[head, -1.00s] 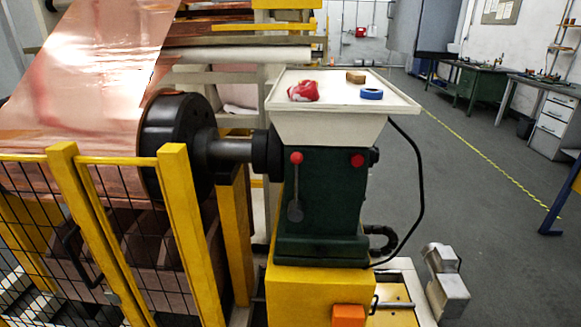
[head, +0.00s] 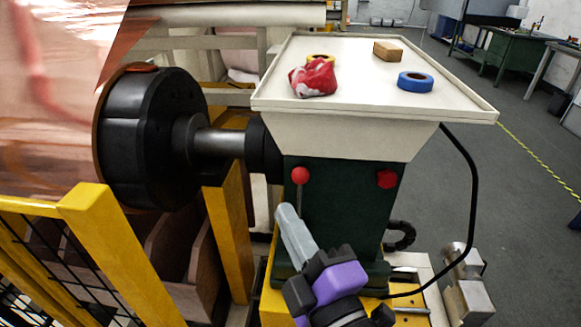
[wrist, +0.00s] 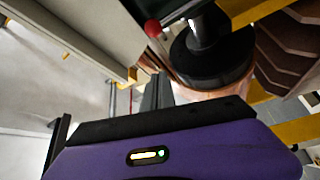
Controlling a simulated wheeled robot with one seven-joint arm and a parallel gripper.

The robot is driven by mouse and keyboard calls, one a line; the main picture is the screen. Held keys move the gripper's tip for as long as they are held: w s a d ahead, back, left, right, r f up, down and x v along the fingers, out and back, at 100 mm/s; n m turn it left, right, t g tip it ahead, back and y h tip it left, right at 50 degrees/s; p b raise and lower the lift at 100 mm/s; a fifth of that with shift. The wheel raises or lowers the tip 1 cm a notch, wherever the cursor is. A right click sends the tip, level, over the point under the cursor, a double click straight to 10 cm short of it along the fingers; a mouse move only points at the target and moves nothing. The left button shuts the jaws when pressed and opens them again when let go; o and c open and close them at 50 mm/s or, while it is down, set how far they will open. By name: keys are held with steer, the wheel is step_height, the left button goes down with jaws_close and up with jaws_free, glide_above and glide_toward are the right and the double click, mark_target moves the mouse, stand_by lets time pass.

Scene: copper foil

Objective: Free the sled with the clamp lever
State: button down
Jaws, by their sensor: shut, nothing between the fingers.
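A lever with a red ball knob (head: 300,174) stands on the left of the front face of the dark green housing (head: 345,205). Its rod runs down from the knob, and its lower part is hidden behind my gripper. A second red knob (head: 386,178) sits on the right of the same face. My gripper (head: 287,210) is shut and empty, with its grey fingers pointing up just below the left knob. In the wrist view the red knob (wrist: 152,27) and its rod show beyond the fingertips (wrist: 157,80). I cannot tell whether they touch, nor which part is the sled.
A pale tray (head: 350,100) on the housing holds a red-and-white rag (head: 313,78), a blue tape roll (head: 415,81), a yellow roll (head: 321,58) and a tan block (head: 387,51). A yellow guard fence (head: 115,235) and black roller hub (head: 150,135) stand left.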

steer(key=shift+w+f+n, duration=0.1)
steer(key=shift+f+n, duration=0.4)
steer(key=shift+n, duration=0.3)
steer(key=shift+a, duration=0.1)
steer(key=p+x, duration=0.2)
steer(key=x, duration=0.8)
steer(key=shift+w+d+f, duration=0.1)
steer(key=shift+d+f, duration=0.1)
steer(key=shift+d, duration=0.45)
steer(key=shift+w+d+f, duration=0.1)
steer(key=shift+d+f, duration=0.1)
steer(key=shift+d, duration=0.45)
steer(key=shift+w+d+f, duration=0.1)
steer(key=shift+d+f, duration=0.15)
steer(key=shift+d, duration=0.4)
steer(key=shift+d, duration=0.1)
